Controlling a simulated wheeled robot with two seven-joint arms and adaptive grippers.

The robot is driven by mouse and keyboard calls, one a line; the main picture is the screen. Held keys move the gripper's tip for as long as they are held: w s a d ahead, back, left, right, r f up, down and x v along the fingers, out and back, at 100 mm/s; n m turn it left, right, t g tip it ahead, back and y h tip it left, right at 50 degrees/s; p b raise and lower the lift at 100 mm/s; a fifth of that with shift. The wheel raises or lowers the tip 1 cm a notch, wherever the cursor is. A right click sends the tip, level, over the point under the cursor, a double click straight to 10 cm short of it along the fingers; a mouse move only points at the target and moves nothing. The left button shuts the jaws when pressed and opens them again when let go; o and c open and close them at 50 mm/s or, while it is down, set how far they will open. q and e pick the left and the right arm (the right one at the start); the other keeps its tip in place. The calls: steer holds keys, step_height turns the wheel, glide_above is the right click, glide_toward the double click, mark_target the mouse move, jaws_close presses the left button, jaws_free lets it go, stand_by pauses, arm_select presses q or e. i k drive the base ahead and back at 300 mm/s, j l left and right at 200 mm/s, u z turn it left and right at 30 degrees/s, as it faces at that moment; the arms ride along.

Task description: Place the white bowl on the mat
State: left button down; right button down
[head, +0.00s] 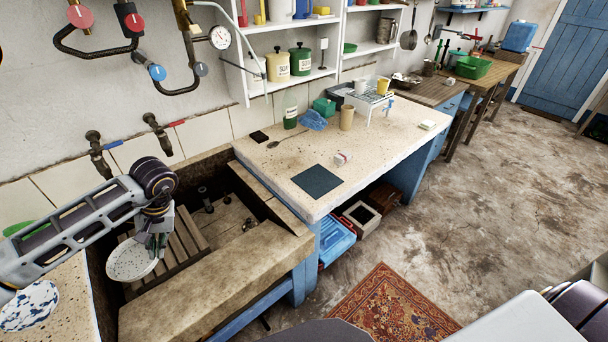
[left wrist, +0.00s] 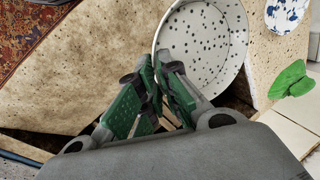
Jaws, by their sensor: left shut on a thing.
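The white bowl (head: 132,259) has dark speckles and hangs from my left gripper (head: 156,240) over the stone trough. In the left wrist view the white bowl (left wrist: 205,45) shows with its speckled inside, and the green-padded fingers of my left gripper (left wrist: 155,85) are closed on its near rim. The mat (head: 317,180) is a dark blue-grey square lying flat on the speckled counter, to the right of the trough. Its top is bare. My right gripper is not in view.
The stone trough's front edge (head: 215,285) lies between the bowl and the counter (head: 375,148). A small white-and-pink block (head: 343,158) sits just behind the mat. A blue-and-white plate (head: 28,306) lies at the left. A beige cup (head: 347,117) and a rack stand farther back.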

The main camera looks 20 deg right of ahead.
mark_target(317, 180)
steer(key=i+l+z, duration=0.5)
steer(key=l, duration=0.3)
steer(key=i+l+z, duration=0.45)
steer(key=i+l, duration=0.1)
steer(key=l, duration=0.1)
